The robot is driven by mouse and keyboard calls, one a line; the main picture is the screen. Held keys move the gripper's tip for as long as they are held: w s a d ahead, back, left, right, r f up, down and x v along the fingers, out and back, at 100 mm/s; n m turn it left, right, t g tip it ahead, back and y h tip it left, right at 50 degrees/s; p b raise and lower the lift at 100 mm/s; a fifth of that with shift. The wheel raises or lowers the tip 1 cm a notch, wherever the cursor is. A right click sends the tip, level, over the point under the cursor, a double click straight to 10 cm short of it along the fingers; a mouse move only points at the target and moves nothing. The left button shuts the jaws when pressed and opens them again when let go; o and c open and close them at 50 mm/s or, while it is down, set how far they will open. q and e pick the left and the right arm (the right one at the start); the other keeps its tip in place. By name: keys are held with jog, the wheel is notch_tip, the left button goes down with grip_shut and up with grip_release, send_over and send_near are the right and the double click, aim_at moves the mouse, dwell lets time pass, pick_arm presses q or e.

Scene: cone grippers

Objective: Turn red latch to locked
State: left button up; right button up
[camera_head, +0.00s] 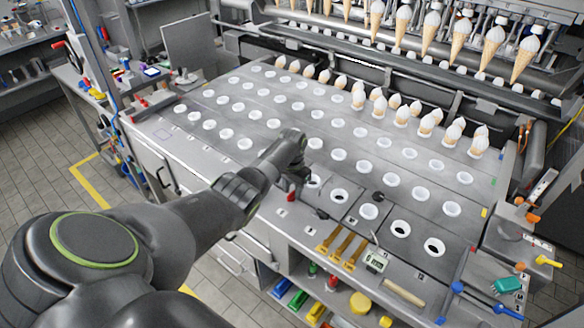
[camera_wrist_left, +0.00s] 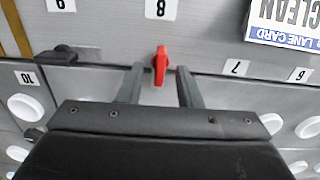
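The red latch (camera_wrist_left: 160,63) shows in the left wrist view, close to the panel edge below the label "8". It is a small red handle pointing roughly up and down in that picture. My left gripper (camera_wrist_left: 159,82) is open, with one finger on each side of the latch and a visible gap on both sides. In the head view a small red part of the latch (camera_head: 291,197) shows at the front edge of the machine top, beside my left gripper (camera_head: 298,184), which partly hides it. My right gripper is not in view.
A black latch (camera_wrist_left: 58,55) sits left of the red one in the wrist view. A "CLEAN" lane card (camera_wrist_left: 285,22) lies at upper right. In the head view, white cups fill the machine top (camera_head: 330,115), and yellow tools (camera_head: 340,243) and a timer (camera_head: 376,262) lie on the front ledge.

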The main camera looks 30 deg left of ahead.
aim_at(292, 194)
pick_arm(q)
notch_tip(292, 194, up, 17)
jog(key=b, duration=0.3)
jog(key=shift+s+f, duration=0.1)
jog(key=shift+f, duration=0.1)
dwell(0.4)
